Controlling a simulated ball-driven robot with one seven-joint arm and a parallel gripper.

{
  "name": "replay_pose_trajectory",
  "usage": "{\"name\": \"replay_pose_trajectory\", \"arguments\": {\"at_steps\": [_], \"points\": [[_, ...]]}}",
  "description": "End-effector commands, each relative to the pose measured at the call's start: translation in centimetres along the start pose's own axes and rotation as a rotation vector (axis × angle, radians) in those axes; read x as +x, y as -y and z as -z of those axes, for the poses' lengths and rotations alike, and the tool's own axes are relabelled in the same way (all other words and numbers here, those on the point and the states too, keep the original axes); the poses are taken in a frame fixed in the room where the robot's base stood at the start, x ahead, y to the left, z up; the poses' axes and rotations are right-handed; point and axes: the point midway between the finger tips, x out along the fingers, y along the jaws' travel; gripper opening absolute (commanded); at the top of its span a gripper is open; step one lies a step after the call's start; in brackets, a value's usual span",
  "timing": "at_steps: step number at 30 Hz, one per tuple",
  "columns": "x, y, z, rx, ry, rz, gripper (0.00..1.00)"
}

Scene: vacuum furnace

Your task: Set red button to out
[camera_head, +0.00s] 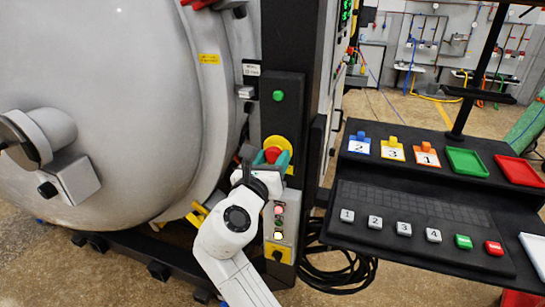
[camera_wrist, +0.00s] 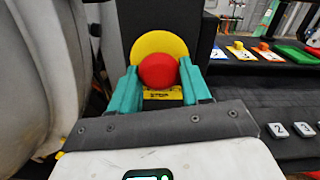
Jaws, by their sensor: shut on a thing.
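The red button (camera_head: 272,154) is a round mushroom head on a yellow disc, mounted on the dark post beside the furnace. It also shows in the wrist view (camera_wrist: 158,71) in front of its yellow disc (camera_wrist: 158,43). My gripper (camera_head: 272,159) reaches up to it from below, with teal fingers. In the wrist view my gripper (camera_wrist: 158,82) has one finger on each side of the red button, shut on it. How far the button stands out from its disc cannot be told.
A green button (camera_head: 278,96) sits higher on the same post. A small panel with lights (camera_head: 279,222) is below. To the right stands a black console (camera_head: 405,212) with numbered keys, plus green (camera_head: 467,161) and red (camera_head: 519,170) trays. The large grey furnace door (camera_head: 120,110) fills the left.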

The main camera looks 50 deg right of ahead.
Motion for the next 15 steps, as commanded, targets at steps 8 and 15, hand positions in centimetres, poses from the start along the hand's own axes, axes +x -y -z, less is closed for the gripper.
{"name": "replay_pose_trajectory", "arguments": {"at_steps": [8, 15], "points": [[-1.3, 0.0, -0.1, -0.003, -0.001, -0.002, 0.0], [-1.4, 0.0, 0.1, -0.001, -0.001, -0.001, 0.0]]}}
